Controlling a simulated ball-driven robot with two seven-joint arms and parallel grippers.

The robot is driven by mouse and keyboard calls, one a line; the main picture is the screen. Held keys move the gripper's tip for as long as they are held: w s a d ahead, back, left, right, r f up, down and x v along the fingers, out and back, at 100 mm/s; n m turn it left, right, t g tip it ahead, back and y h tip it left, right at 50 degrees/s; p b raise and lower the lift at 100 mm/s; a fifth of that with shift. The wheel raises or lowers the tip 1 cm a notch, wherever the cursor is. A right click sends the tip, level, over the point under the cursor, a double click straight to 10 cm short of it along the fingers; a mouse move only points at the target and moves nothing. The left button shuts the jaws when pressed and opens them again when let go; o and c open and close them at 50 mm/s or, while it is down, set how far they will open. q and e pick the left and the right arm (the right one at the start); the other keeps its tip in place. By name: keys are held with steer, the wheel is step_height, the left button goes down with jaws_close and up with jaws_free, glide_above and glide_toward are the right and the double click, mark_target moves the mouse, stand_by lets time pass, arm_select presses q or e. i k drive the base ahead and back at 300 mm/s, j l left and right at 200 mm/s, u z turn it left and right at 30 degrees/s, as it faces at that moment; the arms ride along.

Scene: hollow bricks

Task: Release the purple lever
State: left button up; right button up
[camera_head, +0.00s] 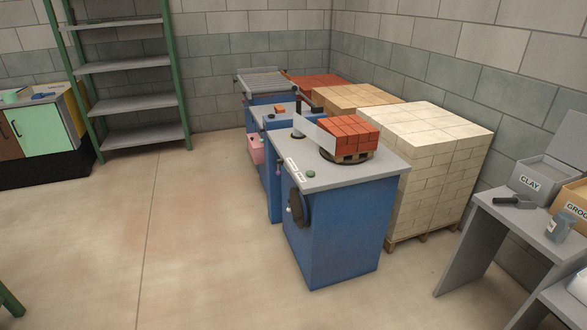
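A blue machine cabinet (340,235) with a grey top stands in the middle of the view. A dark round wheel (299,208) is on its left side, with a small pale knob (289,210) at its edge. A small purplish knob (279,172) shows at the left edge of the cabinets, above the wheel; it may be the purple lever's end, but it is too small to tell its position. Neither of my grippers is in view.
A pallet of pale bricks (430,150) stands right behind. A grey table (500,215) is at right, green shelving (130,65) at left.

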mark_target(279, 172)
steer(key=i+l, duration=0.2)
steer(key=i, duration=0.35)
steer(key=i+l, duration=0.2)
steer(key=i, duration=0.35)
steer(key=i+l, duration=0.2)
steer(key=i, duration=0.3)
steer(key=i+l, duration=0.25)
steer(key=i, duration=0.3)
